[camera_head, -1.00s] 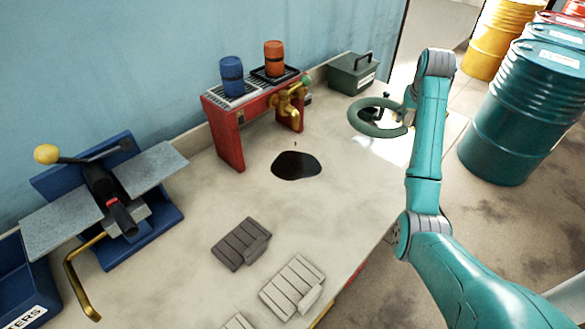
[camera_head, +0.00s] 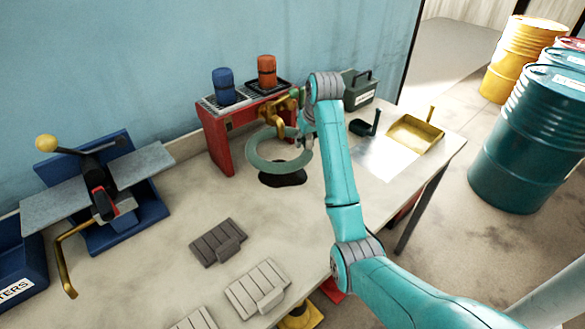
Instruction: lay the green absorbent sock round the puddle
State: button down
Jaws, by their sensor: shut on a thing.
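The green absorbent sock (camera_head: 258,164) is a ring held by my gripper (camera_head: 305,137) at its right side. The ring appears raised over the bench, overlapping the puddle in the picture; its exact height I cannot tell. The black puddle (camera_head: 284,180) lies on the bench top in front of the red stand, and its back part is hidden behind the ring. My gripper is shut on the sock, its fingers partly hidden by my wrist.
The red stand (camera_head: 221,145) with brass taps and blue and orange canisters stands just behind the ring. A dark green box (camera_head: 357,91), a brass dustpan (camera_head: 415,134) and a black brush (camera_head: 365,125) are to the right. Grey slatted blocks (camera_head: 218,242) lie in front.

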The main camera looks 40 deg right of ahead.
aim_at(304, 169)
notch_tip(304, 169, down, 9)
jog(key=shift+r, duration=0.15)
jog(key=c, duration=0.8)
grip_release()
jog(key=shift+r, duration=0.1)
